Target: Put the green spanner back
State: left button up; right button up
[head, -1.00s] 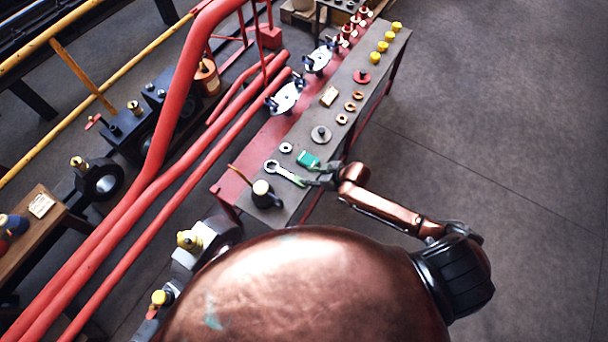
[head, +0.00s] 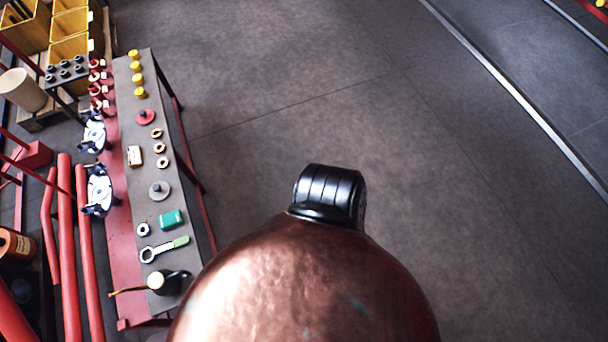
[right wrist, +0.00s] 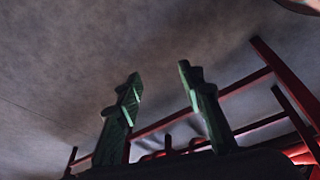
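The green spanner (head: 165,249), with a pale metal ring end and a green handle, lies flat on the grey bench top near its front end. My right gripper (right wrist: 158,75) shows only in the right wrist view. Its two green fingers are apart with nothing between them, and grey floor and red railings lie behind. The spanner is not seen in that view. My left gripper is in neither current view.
The bench (head: 147,205) also holds a green box (head: 171,219), a black oil can (head: 170,282), washers, rings and yellow knobs. Red pipes (head: 66,230) run along its left. The floor (head: 350,100) to its right is clear.

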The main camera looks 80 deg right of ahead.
jog(key=s+a+f+g, duration=0.1)
jog(key=s+a+f, duration=0.1)
jog(key=s, duration=0.9)
jog(key=s+a+f+g, duration=0.1)
jog(key=s+f, duration=0.3)
jog(key=s, duration=0.7)
jog(key=shift+a+f+m+g, duration=0.2)
jog(key=shift+a+m+g, duration=0.2)
jog(key=shift+a, duration=0.3)
jog(key=shift+c, duration=0.6)
